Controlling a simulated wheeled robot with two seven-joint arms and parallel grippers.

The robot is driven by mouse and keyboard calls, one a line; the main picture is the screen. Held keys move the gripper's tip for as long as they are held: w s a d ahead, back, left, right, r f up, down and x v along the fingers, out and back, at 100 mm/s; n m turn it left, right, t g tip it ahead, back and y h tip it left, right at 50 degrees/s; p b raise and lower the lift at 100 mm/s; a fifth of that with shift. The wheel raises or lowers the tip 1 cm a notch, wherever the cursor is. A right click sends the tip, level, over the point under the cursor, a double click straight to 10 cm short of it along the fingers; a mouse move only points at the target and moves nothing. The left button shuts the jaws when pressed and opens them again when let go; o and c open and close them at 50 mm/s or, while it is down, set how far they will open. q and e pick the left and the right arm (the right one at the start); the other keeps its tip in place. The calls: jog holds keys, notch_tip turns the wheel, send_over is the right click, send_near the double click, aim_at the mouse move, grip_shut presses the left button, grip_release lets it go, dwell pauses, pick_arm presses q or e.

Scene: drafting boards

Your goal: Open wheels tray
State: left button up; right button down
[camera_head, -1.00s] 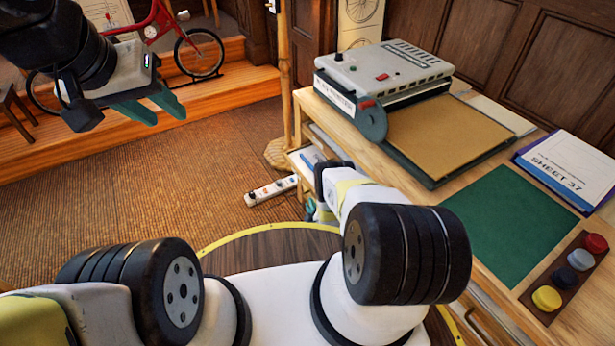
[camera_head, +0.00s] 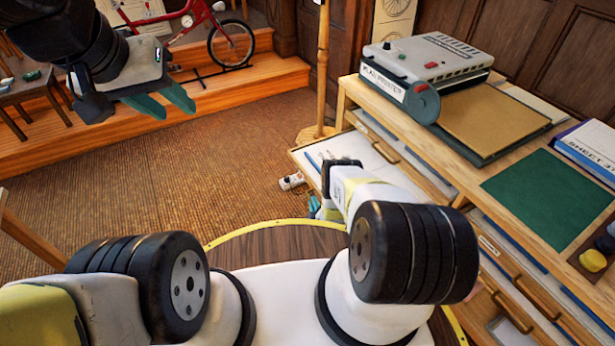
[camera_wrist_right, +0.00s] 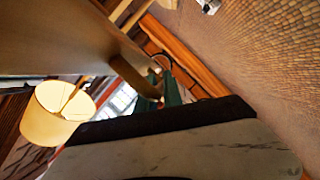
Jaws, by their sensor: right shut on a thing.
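The wheels tray seems to be the shallow wooden drawer (camera_head: 293,156) pulled out of the drafting cabinet, with pale sheets in it; I cannot read its label. My right arm reaches to its front and hides part of it. The green fingers of my right gripper (camera_head: 315,206) show low beside the drawer front. In the right wrist view the right gripper (camera_wrist_right: 164,88) is shut at a wooden bar, seemingly the drawer's handle; the grip itself is partly hidden. My left gripper (camera_head: 178,113) is open and empty, in the air at upper left.
The plan printer (camera_head: 420,60) and a green mat (camera_head: 550,195) lie on the cabinet top. Other drawers (camera_head: 490,245) have wooden handles. The carpet at left is clear.

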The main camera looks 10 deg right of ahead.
jog(key=shift+s+a, duration=0.15)
jog(key=shift+a, duration=0.15)
jog(key=c, duration=1.5)
grip_release()
jog(key=v, duration=0.7)
jog(key=shift+s, duration=0.4)
jog(key=shift+r, duration=0.15)
